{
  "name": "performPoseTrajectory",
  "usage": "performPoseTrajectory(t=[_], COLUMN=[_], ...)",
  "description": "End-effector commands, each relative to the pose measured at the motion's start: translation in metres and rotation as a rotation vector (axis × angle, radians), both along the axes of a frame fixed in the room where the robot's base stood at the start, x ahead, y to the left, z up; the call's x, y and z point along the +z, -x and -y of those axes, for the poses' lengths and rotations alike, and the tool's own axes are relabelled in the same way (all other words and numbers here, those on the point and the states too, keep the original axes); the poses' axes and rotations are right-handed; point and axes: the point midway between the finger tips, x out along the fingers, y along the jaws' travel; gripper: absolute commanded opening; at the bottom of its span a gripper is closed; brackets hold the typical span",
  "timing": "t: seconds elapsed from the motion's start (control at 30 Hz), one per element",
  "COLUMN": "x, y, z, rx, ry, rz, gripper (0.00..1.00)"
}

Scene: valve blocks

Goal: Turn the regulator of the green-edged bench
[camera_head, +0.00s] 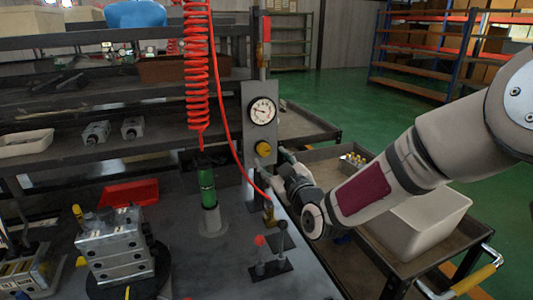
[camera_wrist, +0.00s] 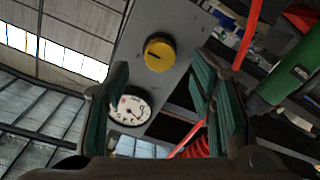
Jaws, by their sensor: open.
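The yellow regulator knob (camera_head: 264,148) sits on an upright grey panel (camera_head: 250,102), below a round white gauge (camera_head: 262,111). The bench top (camera_head: 185,255) is dark grey, and I cannot make out a green edge. My gripper (camera_head: 279,163) is just right of and below the knob in the head view. In the wrist view, my gripper (camera_wrist: 160,70) is open with two teal-padded fingers apart. The knob (camera_wrist: 159,54) shows between and beyond the fingertips with a dark mark on its face; the gauge (camera_wrist: 130,111) is between the fingers. No contact with the knob is visible.
A red coiled hose (camera_head: 196,75) and a thin red hose hang left of the panel. A green cylinder (camera_head: 207,188) stands on the bench. Metal valve blocks (camera_head: 115,245) are at left. A cart with a white bin (camera_head: 425,222) is under my arm at right.

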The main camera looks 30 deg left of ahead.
Motion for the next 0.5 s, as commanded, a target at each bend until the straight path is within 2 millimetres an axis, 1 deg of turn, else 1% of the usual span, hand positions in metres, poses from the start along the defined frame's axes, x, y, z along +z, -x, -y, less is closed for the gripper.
performPoseTrajectory(t=[0.03,0.2,0.33,0.5], x=[0.000,0.000,-0.001,0.000], y=[-0.006,-0.022,-0.029,-0.032], z=[-0.008,-0.027,-0.035,-0.039], rx=[0.001,0.000,0.001,0.001], ry=[-0.003,-0.001,0.000,0.000], rz=[0.000,0.001,0.000,0.000], gripper=[0.50,0.50,0.50,0.50])
